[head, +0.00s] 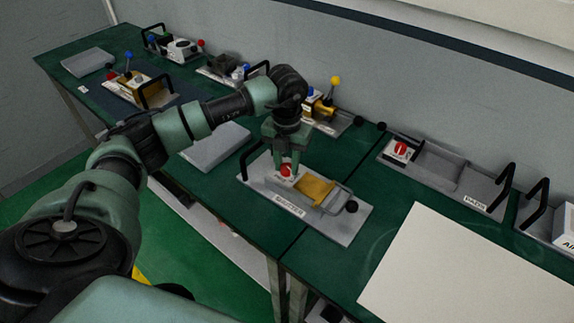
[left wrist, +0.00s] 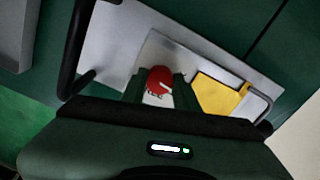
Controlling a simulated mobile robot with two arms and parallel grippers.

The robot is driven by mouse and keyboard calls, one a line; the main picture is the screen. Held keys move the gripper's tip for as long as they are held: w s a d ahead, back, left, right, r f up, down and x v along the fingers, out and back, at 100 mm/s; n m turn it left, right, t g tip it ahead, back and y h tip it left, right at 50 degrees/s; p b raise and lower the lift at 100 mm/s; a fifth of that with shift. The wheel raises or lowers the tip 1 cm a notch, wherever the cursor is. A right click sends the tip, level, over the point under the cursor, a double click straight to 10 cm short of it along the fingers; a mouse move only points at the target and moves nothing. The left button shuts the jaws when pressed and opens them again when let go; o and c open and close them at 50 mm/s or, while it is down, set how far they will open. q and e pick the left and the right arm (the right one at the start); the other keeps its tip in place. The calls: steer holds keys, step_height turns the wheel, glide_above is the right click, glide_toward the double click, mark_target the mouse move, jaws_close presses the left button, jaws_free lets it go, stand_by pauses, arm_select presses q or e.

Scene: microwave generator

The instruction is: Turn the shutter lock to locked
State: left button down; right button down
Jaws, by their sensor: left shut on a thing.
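The shutter (head: 338,231) is a pale plate with a "SHUTTER" label, a yellow block (head: 316,190), a grey bracket and a black handle at its left end. Its lock is a red round knob (head: 286,171) on a small white block. My left gripper (head: 286,160) points down over the knob and is shut on it. In the left wrist view the red knob (left wrist: 160,79) sits between my fingertips, with a white mark and partly hidden lettering beside it. I cannot read the lock's position. My right gripper is not in view.
A plate with another red knob (head: 401,150) and a black handle stands to the right. A white sheet (head: 470,270) lies at the front right. A device with a yellow ball lever (head: 335,80) stands behind my gripper. A grey slab (head: 215,146) lies to the left.

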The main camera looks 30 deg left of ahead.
mark_target(287, 167)
arm_select(q)
steer(key=shift+n, duration=0.8)
steer(key=c, duration=1.1)
jaws_free()
steer(key=shift+o, duration=0.2)
steer(key=shift+r, duration=0.15)
steer(key=shift+r+b, duration=0.35)
steer(key=shift+b, duration=0.05)
step_height(287, 167, up, 7)
steer(key=shift+b, duration=0.8)
